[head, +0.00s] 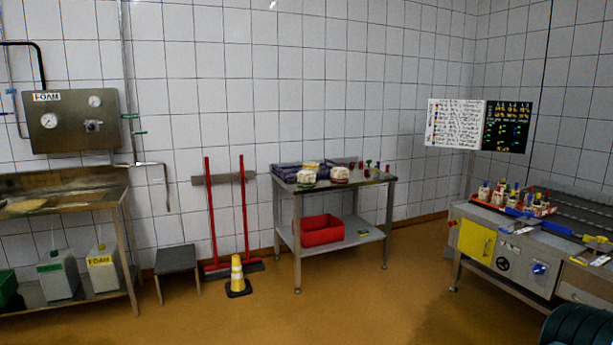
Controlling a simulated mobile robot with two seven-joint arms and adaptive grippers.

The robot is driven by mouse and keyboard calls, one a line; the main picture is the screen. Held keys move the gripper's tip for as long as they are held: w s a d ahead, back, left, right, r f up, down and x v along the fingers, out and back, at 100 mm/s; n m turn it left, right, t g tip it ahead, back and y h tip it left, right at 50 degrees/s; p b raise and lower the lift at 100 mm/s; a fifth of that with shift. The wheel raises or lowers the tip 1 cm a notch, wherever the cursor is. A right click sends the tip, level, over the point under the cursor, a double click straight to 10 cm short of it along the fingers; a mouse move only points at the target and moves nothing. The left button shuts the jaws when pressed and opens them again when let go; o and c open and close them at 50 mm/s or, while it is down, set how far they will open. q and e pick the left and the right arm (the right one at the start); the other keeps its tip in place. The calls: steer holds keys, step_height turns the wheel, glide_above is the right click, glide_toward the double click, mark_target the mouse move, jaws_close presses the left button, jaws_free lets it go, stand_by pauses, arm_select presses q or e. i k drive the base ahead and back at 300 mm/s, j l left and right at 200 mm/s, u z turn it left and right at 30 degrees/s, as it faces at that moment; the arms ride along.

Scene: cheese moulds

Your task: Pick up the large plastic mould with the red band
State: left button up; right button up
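Neither of my grippers is in view. Two whitish objects that look like moulds stand on a steel table in the middle: a left one (306,176) and a right one (340,174). Several small whitish objects with coloured tops, also possibly moulds, stand on the machine at the right, including one at its left end (484,191). They are all too small and far off to tell which is the large plastic mould with the red band.
The steel table (381,180) has a red crate (322,230) on its lower shelf. A yellow-and-white cone (237,273), a stool (176,258) and red-handled brooms (210,210) stand left of it. The machine (515,250) is at the right. The floor (330,310) in front is clear.

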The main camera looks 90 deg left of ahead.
mark_target(337, 174)
steer(key=u, duration=2.65)
steer(key=i+z, duration=0.15)
steer(key=i, duration=4.45)
steer(key=i+l+u, duration=0.1)
steer(key=i+u, duration=0.15)
steer(key=i, duration=0.3)
steer(key=i+l+u, duration=0.2)
steer(key=i, duration=0.3)
